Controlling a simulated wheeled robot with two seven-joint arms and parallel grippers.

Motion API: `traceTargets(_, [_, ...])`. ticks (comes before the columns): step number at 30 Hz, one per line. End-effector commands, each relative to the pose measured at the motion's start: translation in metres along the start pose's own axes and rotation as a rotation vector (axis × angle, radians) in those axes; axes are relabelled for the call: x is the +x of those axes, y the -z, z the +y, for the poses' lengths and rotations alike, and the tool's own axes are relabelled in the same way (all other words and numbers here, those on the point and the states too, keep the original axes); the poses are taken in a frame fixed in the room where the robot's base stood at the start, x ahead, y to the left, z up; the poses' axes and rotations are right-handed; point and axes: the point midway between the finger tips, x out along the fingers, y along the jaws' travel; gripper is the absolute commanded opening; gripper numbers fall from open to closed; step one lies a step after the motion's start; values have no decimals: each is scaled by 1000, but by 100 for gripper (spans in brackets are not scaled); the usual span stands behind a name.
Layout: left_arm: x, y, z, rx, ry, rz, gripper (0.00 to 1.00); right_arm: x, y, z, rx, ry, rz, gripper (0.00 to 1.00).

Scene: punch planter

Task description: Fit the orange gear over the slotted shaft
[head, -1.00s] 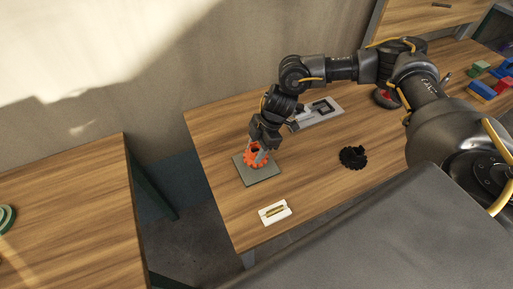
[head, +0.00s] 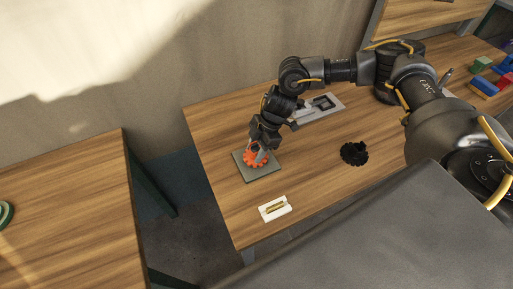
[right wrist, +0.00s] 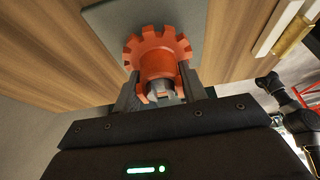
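The orange gear (head: 251,160) is at the grey square plate (head: 262,175) near the left end of the table. In the right wrist view the gear (right wrist: 155,48) shows its teeth and round hub. The grey slotted shaft end (right wrist: 161,93) shows inside the hub, so the gear is around the shaft. Whether it rests fully on the plate cannot be told. My right gripper (head: 261,155) points down at the gear. Its fingers (right wrist: 160,88) lie on both sides of the hub and appear to touch it. My left gripper is not in view.
A black gear (head: 354,153) lies to the right on the table. A white block with a brass piece (head: 275,208) is near the front edge. A grey fixture (head: 323,106) is at the back. Coloured blocks (head: 484,87) are far right. Bare wood lies between them.

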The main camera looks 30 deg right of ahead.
Motion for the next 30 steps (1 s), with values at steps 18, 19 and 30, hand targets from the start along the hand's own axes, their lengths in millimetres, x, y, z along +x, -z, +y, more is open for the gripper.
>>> traceTargets(18, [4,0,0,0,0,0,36,-13,0,1,-1,-2,1,67])
traceTargets(19, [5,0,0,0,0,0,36,-18,0,1,-1,-3,1,67])
traceTargets(30, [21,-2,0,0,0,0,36,-87,0,1,-2,-4,1,67])
